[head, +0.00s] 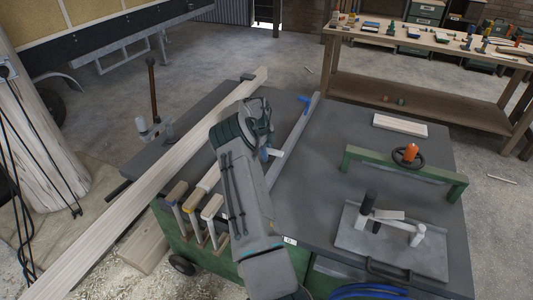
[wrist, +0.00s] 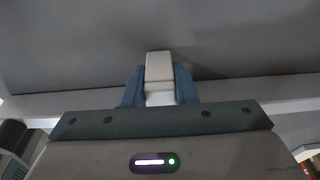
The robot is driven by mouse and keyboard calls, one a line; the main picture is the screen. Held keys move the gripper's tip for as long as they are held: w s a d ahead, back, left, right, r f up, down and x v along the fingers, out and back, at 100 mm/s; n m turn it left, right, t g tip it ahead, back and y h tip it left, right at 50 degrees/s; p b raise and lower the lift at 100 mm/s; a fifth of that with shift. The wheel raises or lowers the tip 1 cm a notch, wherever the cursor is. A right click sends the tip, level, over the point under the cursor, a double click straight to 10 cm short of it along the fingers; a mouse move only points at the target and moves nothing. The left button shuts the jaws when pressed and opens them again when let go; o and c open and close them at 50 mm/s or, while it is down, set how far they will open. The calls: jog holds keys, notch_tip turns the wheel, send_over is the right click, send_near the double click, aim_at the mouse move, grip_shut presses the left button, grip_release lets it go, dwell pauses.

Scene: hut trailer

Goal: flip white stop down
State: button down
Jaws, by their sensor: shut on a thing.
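The white stop (wrist: 160,66) sits between the two blue fingers of my gripper (wrist: 158,88) in the wrist view. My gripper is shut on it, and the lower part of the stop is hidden. In the head view, a white end of the stop (head: 275,152) shows just right of my gripper (head: 264,154), beside the long grey rail on the dark machine table. My arm hides much of the grip in that view.
A long wooden beam (head: 180,155) lies across the table's left side. Several wood-topped handles (head: 212,206) stand at its front edge. A green bar (head: 360,158) with an orange knob (head: 411,151) and a grey plate (head: 350,238) lie right. A workbench (head: 430,95) stands behind.

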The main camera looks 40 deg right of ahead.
jog(key=c, duration=1.2)
grip_release()
jog(key=shift+d, duration=0.15)
jog(key=shift+o, duration=0.2)
notch_tip(320, 180, up, 14)
jog(key=w+a+b, duration=0.1)
jog(key=w+b, duration=0.1)
jog(key=shift+a+f, duration=0.15)
jog(key=shift+f, duration=0.1)
jog(key=shift+w, duration=0.1)
